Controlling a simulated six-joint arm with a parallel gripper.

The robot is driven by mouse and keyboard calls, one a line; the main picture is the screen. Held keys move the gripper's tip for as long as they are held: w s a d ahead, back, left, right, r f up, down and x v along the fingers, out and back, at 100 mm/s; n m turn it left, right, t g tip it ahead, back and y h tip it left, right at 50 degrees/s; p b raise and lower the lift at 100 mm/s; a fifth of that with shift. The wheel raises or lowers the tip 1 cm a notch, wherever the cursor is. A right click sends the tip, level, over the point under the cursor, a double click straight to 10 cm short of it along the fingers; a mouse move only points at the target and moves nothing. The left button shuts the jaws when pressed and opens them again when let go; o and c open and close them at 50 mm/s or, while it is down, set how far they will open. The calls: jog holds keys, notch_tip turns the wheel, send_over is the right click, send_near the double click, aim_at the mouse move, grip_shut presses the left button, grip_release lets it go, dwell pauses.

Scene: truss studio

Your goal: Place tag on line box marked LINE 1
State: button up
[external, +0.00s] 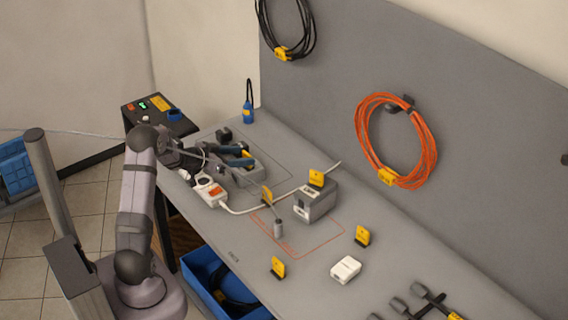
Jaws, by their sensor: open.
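A second grey box (319,203) stands to the right with a yellow tag (316,178) on top. No LINE 1 marking is legible.
A white power strip (210,191) with a red switch and white cable lies by the gripper. Dark clamps (428,298) lie front right. The wall panel holds coiled cables.

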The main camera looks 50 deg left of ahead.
jog(key=v, duration=0.9)
jog(key=shift+b, duration=0.35)
jog(key=shift+w, duration=0.1)
jog(key=w+d+f+n+g+y, duration=0.1)
jog(key=w+d+g+y, duration=0.15)
jog(key=d, duration=0.35)
jog(key=s+d+f+g, duration=0.2)
jog(key=s+d, duration=0.2)
jog(key=d, duration=0.1)
jog(key=s+d+f+g, duration=0.2)
jog(key=s+d, duration=0.2)
jog(key=d, duration=0.1)
jog(key=s+d+f+g, duration=0.2)
jog(key=s+d+g, duration=0.1)
jog(key=s+d, duration=0.1)
jog(key=shift+d+f, duration=0.25)
jog(key=shift+d, duration=0.4)
jog(key=s+d+f+m+g+h, duration=0.1)
jog(key=s+d+g, duration=0.3)
jog(key=s+d, duration=0.6)
jog(key=s+h, duration=0.1)
jog(key=s, duration=0.1)
jog(key=shift+s+d+f, duration=0.3)
jog(key=shift+d+f, duration=0.05)
jog(key=shift+d, duration=0.05)
